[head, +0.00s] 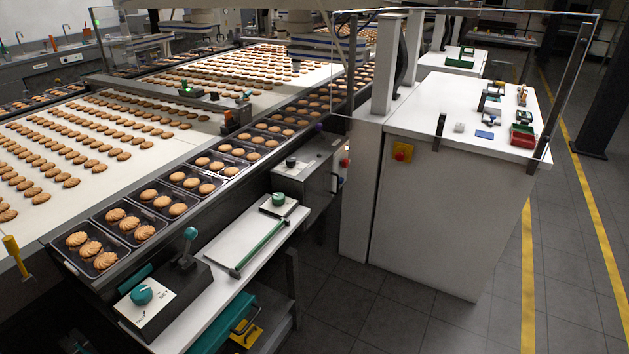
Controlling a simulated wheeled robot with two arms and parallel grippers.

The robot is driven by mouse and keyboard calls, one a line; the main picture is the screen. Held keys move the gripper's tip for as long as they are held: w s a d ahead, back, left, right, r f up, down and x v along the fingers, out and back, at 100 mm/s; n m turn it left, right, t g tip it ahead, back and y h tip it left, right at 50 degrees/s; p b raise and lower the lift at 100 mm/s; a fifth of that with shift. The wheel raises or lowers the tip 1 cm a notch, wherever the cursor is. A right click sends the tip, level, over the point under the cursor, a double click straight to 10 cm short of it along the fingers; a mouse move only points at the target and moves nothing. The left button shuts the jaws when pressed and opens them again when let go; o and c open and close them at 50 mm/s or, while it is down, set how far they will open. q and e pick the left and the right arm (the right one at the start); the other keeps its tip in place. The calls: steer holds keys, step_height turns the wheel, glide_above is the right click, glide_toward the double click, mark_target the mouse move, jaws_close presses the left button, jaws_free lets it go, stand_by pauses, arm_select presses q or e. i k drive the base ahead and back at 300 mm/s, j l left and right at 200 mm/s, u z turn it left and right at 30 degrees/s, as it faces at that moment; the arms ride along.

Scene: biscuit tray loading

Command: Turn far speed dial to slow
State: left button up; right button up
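A teal dial (141,294) sits on a white-labelled plate on a black control box (190,305) at the lower left, beside a teal-knobbed lever (188,240). Another green knob (279,199) sits on a small pale unit on the white shelf. The farther knobs' labels and pointer settings are too small to read. Which one is the far speed dial is not clear from the picture. Neither of my grippers shows in the head view.
A conveyor with rows of biscuits (110,125) fills the left, with black trays (95,270) along its edge. A green-handled bar lies on the white shelf (222,243). A white cabinet (440,200) with a clear guard stands right. Grey floor is clear beyond it.

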mark_target(290, 161)
steer(key=i+l+u, duration=0.4)
steer(key=i+l, duration=0.35)
steer(key=i, duration=0.1)
